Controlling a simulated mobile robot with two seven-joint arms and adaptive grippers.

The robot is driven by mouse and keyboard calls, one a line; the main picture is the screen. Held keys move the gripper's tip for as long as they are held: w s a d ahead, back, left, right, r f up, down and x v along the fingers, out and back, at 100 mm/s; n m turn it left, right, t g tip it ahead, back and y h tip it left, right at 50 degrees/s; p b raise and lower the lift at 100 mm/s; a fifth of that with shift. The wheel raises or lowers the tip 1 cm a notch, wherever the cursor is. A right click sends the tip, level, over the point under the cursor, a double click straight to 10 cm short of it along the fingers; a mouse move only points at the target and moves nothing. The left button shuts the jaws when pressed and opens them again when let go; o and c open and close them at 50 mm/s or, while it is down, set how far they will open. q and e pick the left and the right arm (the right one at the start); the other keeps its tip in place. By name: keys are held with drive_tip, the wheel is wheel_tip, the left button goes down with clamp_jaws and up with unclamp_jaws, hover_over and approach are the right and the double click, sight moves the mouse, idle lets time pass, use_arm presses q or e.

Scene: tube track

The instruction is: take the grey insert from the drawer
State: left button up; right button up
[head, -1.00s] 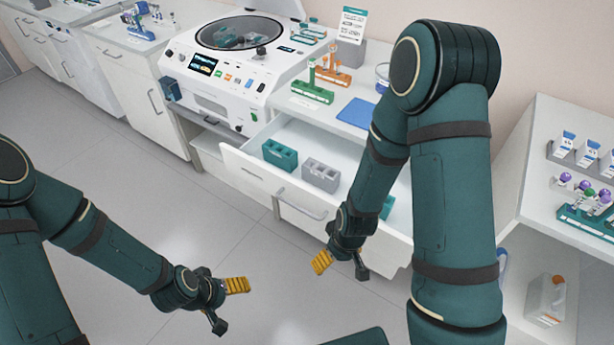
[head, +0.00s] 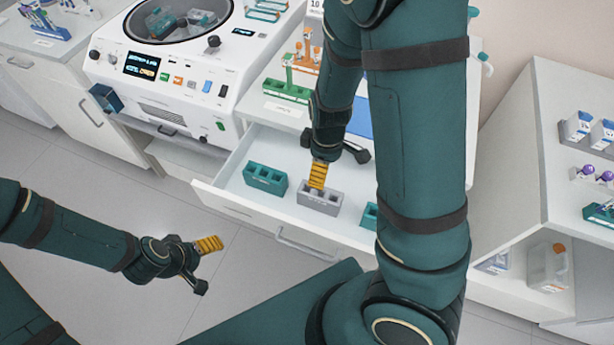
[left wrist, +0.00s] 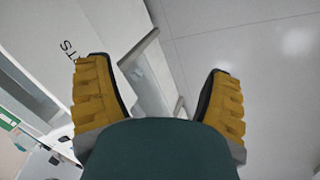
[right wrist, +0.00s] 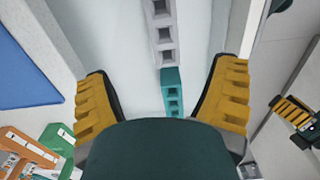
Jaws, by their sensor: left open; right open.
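The grey insert (head: 319,200) sits in the open drawer (head: 229,197), between a teal insert (head: 265,178) on its left and another teal insert (head: 369,215) on its right. My right gripper (head: 317,176) is over the drawer, its yellow fingers in front of part of the grey insert in the head view. In the right wrist view the open fingers (right wrist: 164,100) are apart with nothing between them; the grey insert (right wrist: 163,35) and a teal insert (right wrist: 173,90) lie beyond. My left gripper (head: 207,262) is open and empty over the floor, away from the drawer.
A white machine (head: 165,75) stands at the back left. Tube racks, including a green one (head: 288,92), and a blue pad (head: 358,118) are on the counter behind the drawer. A shelf unit (head: 530,180) with a bottle (head: 548,266) stands at the right. The floor at left is clear.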

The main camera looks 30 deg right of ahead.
drive_tip(key=b, duration=0.3)
hover_over(320, 195)
drive_tip(key=f, duration=0.8)
drive_tip(key=shift+s+d, duration=0.1)
drive_tip(key=shift+s, duration=0.3)
drive_tip(key=shift+s+a+f+b, duration=0.15)
drive_tip(key=shift+f+b, duration=0.45)
drive_tip(key=shift+f, duration=0.85)
drive_tip(key=shift+w+a+f+b, duration=0.15)
drive_tip(key=shift+f+b, duration=0.45)
drive_tip(key=shift+f, duration=0.8)
drive_tip(key=shift+s, duration=0.1)
drive_tip(key=c, duration=1.2)
